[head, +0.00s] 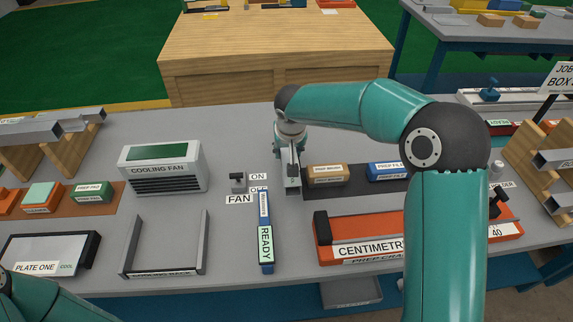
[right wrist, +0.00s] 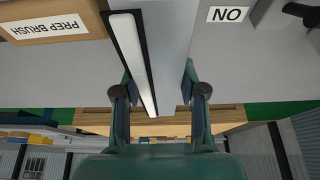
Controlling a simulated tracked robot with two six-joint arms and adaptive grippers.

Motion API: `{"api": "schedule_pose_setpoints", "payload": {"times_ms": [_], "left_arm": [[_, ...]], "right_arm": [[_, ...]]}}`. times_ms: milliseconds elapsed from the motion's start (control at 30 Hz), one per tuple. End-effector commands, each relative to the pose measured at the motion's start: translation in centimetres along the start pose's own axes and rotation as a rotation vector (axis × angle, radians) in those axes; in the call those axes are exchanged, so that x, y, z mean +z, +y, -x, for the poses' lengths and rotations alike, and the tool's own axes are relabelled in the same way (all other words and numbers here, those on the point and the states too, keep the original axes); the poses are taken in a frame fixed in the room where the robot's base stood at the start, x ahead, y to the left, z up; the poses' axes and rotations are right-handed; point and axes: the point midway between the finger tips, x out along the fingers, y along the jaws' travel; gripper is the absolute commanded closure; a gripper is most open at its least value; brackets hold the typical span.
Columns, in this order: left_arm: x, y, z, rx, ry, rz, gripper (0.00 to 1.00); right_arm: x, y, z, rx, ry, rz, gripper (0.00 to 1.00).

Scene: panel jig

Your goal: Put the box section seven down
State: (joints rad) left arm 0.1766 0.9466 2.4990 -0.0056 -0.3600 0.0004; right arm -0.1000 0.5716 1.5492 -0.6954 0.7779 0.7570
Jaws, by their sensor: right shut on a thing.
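My right gripper (head: 291,160) points down near the middle of the grey table and is shut on a grey bar, the box section (head: 292,184). In the right wrist view the box section (right wrist: 172,45) runs between the two fingers (right wrist: 158,95), beside a white strip with a dark border. No number shows on it. Its lower end is low by the table between the ON label and the prep brush; I cannot tell whether it touches. Part of my left arm shows at the lower left, but its gripper is out of view.
The fan switch (head: 238,183) and the blue READY piece (head: 265,240) are close on the left. The PREP BRUSH block (head: 325,175) is close on the right. An orange CENTIMETRE fixture (head: 380,234) lies nearer me. A wooden rack (head: 85,150) holds grey bars at far left.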

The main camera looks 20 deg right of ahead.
Motion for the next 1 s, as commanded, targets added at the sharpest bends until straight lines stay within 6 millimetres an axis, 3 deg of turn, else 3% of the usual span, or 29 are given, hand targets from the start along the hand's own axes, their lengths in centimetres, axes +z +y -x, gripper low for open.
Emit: {"api": "schedule_pose_setpoints", "payload": {"times_ms": [267,500,833,867,900,1000], "left_arm": [[0.0,0.0,0.0,0.000,0.000,0.000,0.60],[0.0,0.0,-0.1,0.000,0.000,0.000,0.60],[0.0,-0.1,-0.3,0.000,0.000,0.000,0.60],[0.0,-0.1,-0.2,0.000,0.000,0.000,0.60],[0.0,-0.1,-0.2,0.000,0.000,0.000,0.60],[0.0,-0.1,-0.2,0.000,0.000,0.000,0.60]], "right_arm": [[0.7,0.1,-1.9,0.001,0.000,-0.002,1.00],[1.9,0.1,-4.8,0.001,0.001,-0.002,1.00],[2.0,0.1,-5.1,0.000,0.003,-0.003,1.00],[2.1,0.1,-5.0,0.000,0.001,-0.002,0.56],[2.0,0.1,-5.0,0.000,0.001,-0.002,0.49],[2.0,0.1,-5.0,0.001,0.001,-0.002,0.48]]}}
